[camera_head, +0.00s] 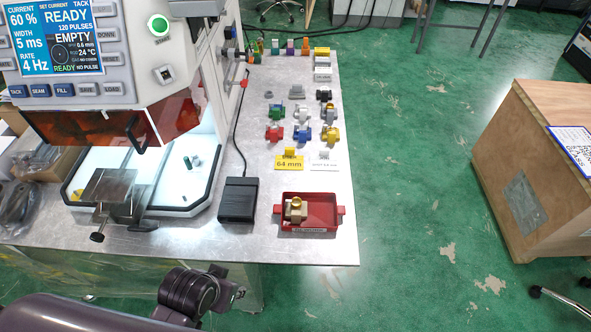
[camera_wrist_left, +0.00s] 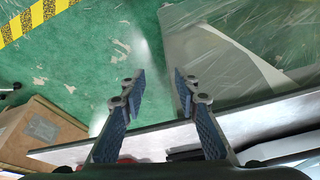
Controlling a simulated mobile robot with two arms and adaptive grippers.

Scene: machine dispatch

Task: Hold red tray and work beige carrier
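The red tray (camera_head: 323,211) sits near the front right corner of the metal table in the head view, with a small handle at each side. The beige carrier (camera_head: 290,213) stands inside the tray's left half and has a round yellow part on top. My left gripper (camera_wrist_left: 161,92) shows in the left wrist view with its two fingers apart and nothing between them. It is over the table's edge and the floor, apart from the tray. In the head view my left arm comes in at the bottom left, but its fingers cannot be made out. My right gripper is not in view.
A laser machine (camera_head: 95,60) with a lit chamber fills the left. A black pedal box (camera_head: 238,200) lies left of the tray. Behind the tray stand a yellow 64 mm sign (camera_head: 289,162) and several coloured carriers. A wooden crate (camera_head: 530,170) stands right, across open green floor.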

